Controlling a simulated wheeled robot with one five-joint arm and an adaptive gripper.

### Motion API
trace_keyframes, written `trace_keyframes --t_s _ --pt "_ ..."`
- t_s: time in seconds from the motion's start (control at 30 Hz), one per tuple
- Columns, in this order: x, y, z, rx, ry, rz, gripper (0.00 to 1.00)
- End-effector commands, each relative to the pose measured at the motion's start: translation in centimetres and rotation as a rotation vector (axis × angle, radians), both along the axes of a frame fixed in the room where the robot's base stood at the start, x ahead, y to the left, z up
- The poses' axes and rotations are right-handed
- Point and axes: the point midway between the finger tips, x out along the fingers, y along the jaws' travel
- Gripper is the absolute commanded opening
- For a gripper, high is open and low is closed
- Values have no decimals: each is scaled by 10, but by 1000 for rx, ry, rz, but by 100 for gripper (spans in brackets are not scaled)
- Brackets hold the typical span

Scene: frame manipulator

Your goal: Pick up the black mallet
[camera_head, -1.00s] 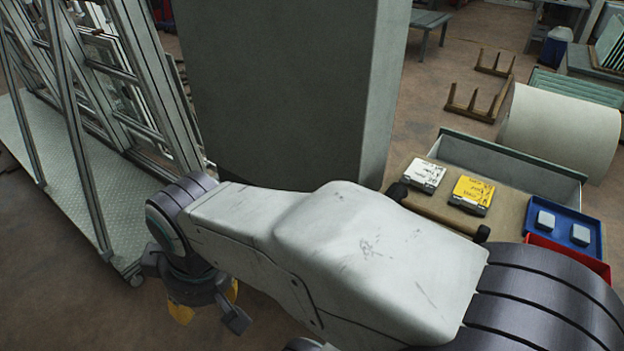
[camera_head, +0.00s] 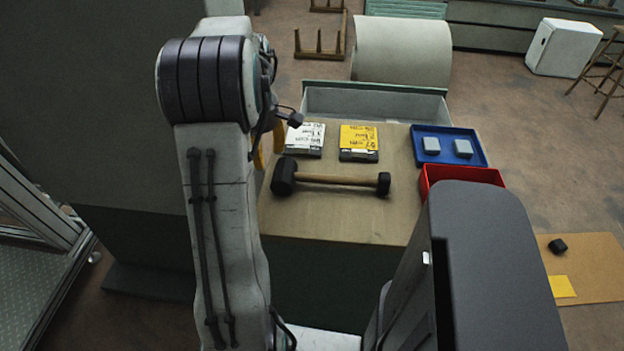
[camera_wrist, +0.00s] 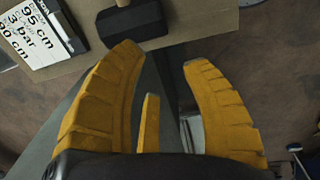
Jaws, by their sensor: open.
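The mallet has a black head (camera_head: 284,177) and a wooden handle with a black end. It lies across the tan tabletop (camera_head: 340,222), head at the left, near the table's left edge. My gripper (camera_head: 268,146) is partly hidden by my arm in the head view, just left of and behind the mallet head. In the wrist view my gripper's yellow fingers (camera_wrist: 162,57) are spread with nothing between them. The mallet head (camera_wrist: 134,24) shows there just past the left fingertip; most of the handle is out of frame.
Behind the mallet are a white box (camera_head: 305,138) and a yellow box (camera_head: 358,140). At right are a blue tray (camera_head: 430,158) with two grey blocks and a red bin (camera_head: 460,172). A grey bin (camera_head: 375,105) stands behind. A large grey panel (camera_head: 100,100) is at left.

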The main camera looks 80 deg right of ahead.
Motion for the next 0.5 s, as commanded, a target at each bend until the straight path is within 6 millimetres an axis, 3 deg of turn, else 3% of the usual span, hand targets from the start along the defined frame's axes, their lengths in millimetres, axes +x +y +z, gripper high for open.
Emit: trace_keyframes --t_s 0.03,0.2,0.3,0.5 --pt "-21 -12 -10 12 4 -8 43" --pt "-70 -36 -28 31 10 1 43" --pt "-89 -43 -35 39 12 7 43" --pt "-106 -48 -49 49 11 12 43"
